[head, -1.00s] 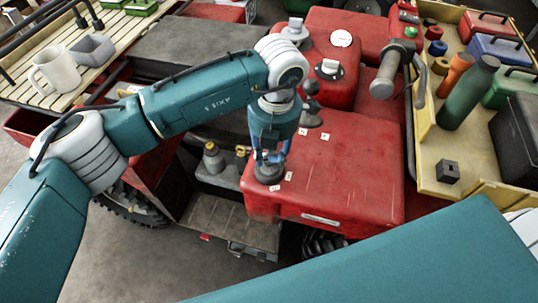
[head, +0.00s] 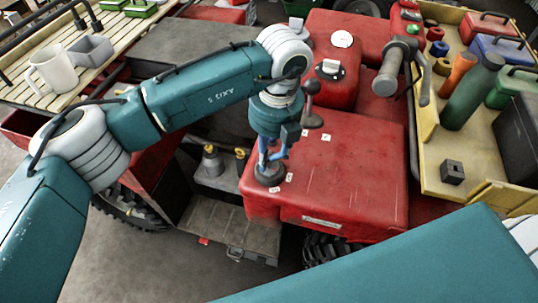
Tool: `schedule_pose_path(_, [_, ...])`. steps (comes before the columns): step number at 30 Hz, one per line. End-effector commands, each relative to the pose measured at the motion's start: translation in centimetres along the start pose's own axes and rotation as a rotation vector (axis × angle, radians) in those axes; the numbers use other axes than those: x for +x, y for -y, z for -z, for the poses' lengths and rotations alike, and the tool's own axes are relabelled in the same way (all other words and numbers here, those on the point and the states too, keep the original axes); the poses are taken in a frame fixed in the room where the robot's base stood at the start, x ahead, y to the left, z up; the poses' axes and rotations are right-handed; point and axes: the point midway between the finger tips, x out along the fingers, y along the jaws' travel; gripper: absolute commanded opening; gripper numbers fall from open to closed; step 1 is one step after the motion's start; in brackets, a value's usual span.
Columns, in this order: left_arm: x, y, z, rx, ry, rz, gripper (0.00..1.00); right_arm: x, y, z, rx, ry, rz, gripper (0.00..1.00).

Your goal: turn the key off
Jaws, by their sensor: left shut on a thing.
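The key switch (head: 270,178) is a dark grey round piece on the near left corner of the red body panel (head: 350,170). Small white label tags sit around it. My left gripper (head: 270,163) comes down from above with its blue fingers shut on the key part at the top of the switch. The fingers hide most of the key, so its exact angle cannot be read. My right gripper is out of the picture.
Handlebar grip (head: 390,68) and a dark knobbed lever (head: 312,103) stand beyond the switch. A yellow tray (head: 427,165) with bottles and a dark block (head: 452,172) is at right. A slatted rack (head: 20,85) with a white mug (head: 52,70) is at far left.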

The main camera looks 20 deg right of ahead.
Motion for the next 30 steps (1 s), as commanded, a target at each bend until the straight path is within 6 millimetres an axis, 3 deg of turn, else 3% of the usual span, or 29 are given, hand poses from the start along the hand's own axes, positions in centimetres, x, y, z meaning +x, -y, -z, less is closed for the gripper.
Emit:
schedule_pose_path(7, [0.1, -0.2, -0.2, -0.045, 0.001, -0.003, 0.1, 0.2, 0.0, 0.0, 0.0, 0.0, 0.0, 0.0])
schedule_pose_path(16, [0.1, -0.3, -0.2, -0.4, -0.027, -0.004, 0.1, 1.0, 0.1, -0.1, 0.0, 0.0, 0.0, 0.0])
schedule_pose_path(23, [0.0, -0.3, -0.2, -0.422, -0.029, -0.004, 0.1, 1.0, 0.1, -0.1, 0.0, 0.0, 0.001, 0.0])
schedule_pose_path(24, [0.0, -0.3, -0.2, -0.422, -0.029, -0.004, 0.27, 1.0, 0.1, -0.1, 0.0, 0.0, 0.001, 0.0])
schedule_pose_path(30, [0.0, -0.3, -0.2, -0.419, -0.03, -0.004, 0.27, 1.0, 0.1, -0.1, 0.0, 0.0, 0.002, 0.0])
